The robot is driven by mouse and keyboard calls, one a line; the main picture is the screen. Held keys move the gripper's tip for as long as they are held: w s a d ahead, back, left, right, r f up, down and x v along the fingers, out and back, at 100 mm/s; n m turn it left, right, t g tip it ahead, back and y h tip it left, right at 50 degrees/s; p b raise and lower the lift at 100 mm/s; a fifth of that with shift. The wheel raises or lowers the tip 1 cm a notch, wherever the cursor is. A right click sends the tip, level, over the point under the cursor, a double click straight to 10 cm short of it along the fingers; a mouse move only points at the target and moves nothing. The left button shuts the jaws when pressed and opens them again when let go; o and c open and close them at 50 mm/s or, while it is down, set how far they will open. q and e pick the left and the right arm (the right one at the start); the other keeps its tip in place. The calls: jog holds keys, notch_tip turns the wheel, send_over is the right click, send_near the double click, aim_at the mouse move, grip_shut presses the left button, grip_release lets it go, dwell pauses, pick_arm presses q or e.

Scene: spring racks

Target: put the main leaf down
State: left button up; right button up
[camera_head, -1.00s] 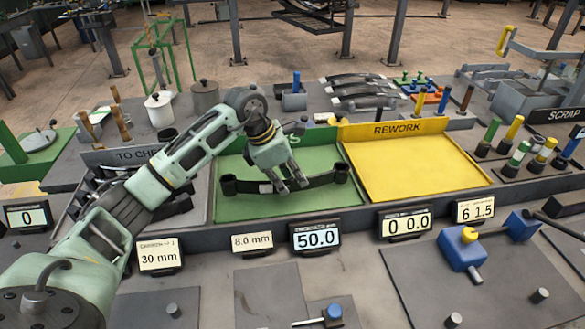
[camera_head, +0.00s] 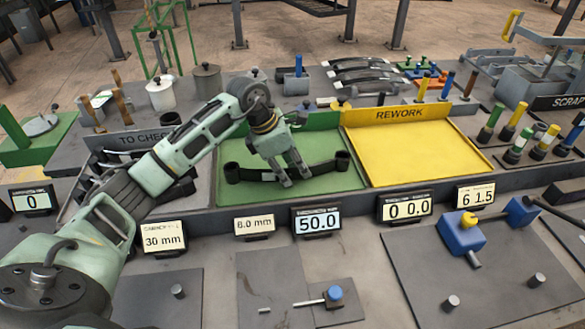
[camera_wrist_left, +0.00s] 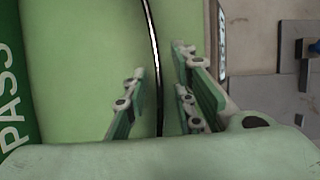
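The main leaf (camera_head: 270,176), a dark, gently curved spring leaf with a rolled eye at each end, is in the green tray (camera_head: 235,194), low over or on its floor; I cannot tell which. My left gripper (camera_head: 295,181) reaches down at the leaf's middle, with its fingers around it. In the left wrist view the leaf (camera_wrist_left: 152,40) shows as a thin dark edge between the fingers of my left gripper (camera_wrist_left: 158,80). Gaps show on both sides, so the gripper looks open. My right gripper is not in view.
The yellow REWORK tray (camera_head: 415,160) adjoins on the right and is empty. The dark TO CHECK rack (camera_head: 85,195) is at the left, partly behind my arm. Display panels, such as the 50.0 one (camera_head: 317,221), line the front. Several leaves lie stacked at the back.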

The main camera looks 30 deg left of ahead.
pick_arm(q)
jog(key=b+v, duration=0.2)
jog(key=v, duration=1)
jog(key=shift+d+f, duration=0.1)
